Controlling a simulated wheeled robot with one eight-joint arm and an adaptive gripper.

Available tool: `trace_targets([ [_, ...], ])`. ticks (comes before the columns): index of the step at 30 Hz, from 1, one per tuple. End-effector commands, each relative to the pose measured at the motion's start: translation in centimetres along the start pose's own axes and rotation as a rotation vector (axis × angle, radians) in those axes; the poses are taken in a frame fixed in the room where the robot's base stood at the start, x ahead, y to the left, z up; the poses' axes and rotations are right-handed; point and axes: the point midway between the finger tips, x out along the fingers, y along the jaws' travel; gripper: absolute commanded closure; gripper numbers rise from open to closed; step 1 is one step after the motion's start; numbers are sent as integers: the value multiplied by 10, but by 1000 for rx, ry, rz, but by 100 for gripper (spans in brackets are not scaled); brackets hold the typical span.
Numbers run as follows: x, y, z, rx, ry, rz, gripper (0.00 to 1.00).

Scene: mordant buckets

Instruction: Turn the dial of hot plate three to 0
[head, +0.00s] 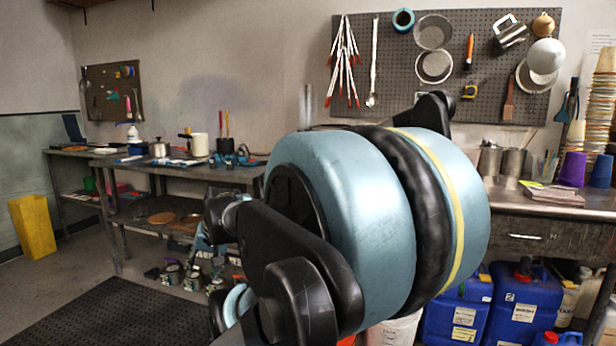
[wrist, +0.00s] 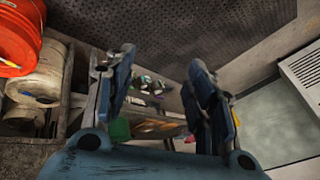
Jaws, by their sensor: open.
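My gripper (wrist: 160,60) shows in the wrist view with its two blue-and-black fingers spread apart. It is open, with nothing held between the fingers. In the head view my own arm fills the middle and hides much of the place behind it; the gripper cannot be made out there. I cannot make out hot plate three or its dial in either view.
A metal bench (head: 530,204) stands at the right, with blue jugs (head: 522,305) beneath it. A workbench (head: 225,174) stands at the back left. A yellow bin (head: 33,226) and clear dark mat (head: 85,318) are left. The wrist view shows a red bucket (wrist: 18,32).

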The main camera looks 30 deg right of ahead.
Motion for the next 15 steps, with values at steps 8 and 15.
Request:
trace_targets([
  [8,-6,-43,-130,577,255,-315,50],
  [15,-29,-31,-241,1093,436,-624,50],
])
